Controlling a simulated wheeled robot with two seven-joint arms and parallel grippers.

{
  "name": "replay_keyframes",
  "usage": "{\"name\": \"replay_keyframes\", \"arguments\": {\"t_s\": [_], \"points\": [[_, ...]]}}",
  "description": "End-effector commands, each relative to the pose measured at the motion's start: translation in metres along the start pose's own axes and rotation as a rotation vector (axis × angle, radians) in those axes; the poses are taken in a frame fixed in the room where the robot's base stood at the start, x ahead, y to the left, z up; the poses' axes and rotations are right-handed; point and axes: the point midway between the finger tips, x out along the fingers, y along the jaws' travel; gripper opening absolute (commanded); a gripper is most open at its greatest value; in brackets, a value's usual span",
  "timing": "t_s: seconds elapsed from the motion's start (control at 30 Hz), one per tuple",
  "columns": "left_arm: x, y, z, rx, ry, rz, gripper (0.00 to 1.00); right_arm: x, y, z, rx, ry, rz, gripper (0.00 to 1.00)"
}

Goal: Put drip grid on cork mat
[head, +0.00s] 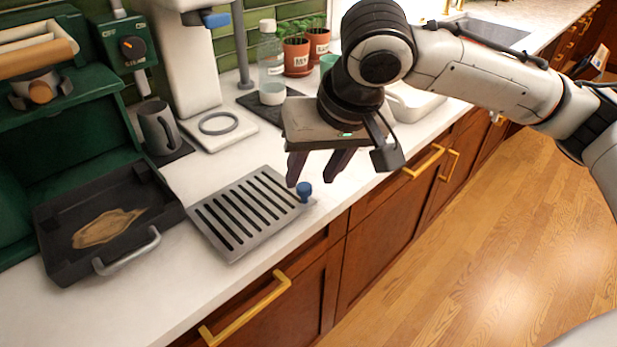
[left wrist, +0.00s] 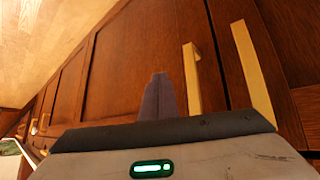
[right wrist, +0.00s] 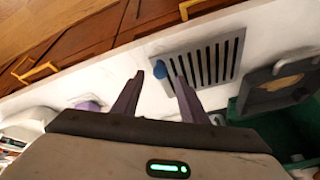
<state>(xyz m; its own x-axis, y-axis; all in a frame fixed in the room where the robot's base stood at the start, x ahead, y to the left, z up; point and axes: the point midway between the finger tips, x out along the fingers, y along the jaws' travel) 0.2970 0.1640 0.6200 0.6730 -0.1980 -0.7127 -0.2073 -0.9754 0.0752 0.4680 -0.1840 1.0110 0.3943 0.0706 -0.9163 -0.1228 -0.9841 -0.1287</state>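The drip grid (head: 247,213) is a grey slotted plate with a blue knob (head: 304,190) at its right corner. It lies flat on the white counter, near the front edge. My right gripper (head: 316,172) is open and empty above the counter, just behind and above the knob. In the right wrist view the grid (right wrist: 205,62) is beyond the fingers, with the knob (right wrist: 160,70) showing between the open fingertips, apart from them. My left gripper (left wrist: 158,76) is shut and empty, facing the cabinet fronts. I cannot make out a cork mat in any view.
A dark tray (head: 60,262) with a brown stain and a handle sits left of the grid, at the green machine. A grey pitcher (head: 157,128), white appliance, bottle (head: 271,55) and potted plants (head: 296,57) stand behind. Brass-handled cabinets (head: 310,285) are below. Counter is clear around the grid's front.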

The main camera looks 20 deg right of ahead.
Motion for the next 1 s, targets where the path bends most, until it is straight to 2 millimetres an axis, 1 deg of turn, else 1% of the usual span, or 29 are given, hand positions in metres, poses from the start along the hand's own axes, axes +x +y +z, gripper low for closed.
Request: {"name": "replay_keyframes", "arguments": {"t_s": [0.03, 0.2, 0.3, 0.4, 0.57, 1.0], "points": [[-0.002, 0.0, -0.002, -0.001, 0.001, 0.0, 0.0, -0.014, -0.001, -0.002, -0.001, 0.005, -0.003, 0.39], [-0.005, -0.001, -0.004, -0.003, 0.002, -0.002, 0.0, -0.051, -0.001, -0.002, 0.0, 0.004, -0.001, 0.39], [-0.005, -0.001, -0.004, -0.004, -0.001, -0.003, 0.0, -0.067, -0.001, -0.001, -0.001, 0.002, -0.002, 0.39], [-0.006, -0.002, -0.003, -0.005, -0.002, -0.005, 0.0, -0.079, -0.001, -0.001, -0.001, 0.002, -0.001, 0.39], [-0.006, -0.002, -0.004, -0.006, -0.001, -0.005, 0.0, -0.087, 0.0, 0.0, -0.001, 0.001, 0.0, 0.39], [-0.006, -0.003, -0.004, -0.004, 0.0, -0.005, 0.0, -0.087, 0.001, 0.0, 0.001, 0.0, 0.001, 0.39]]}}
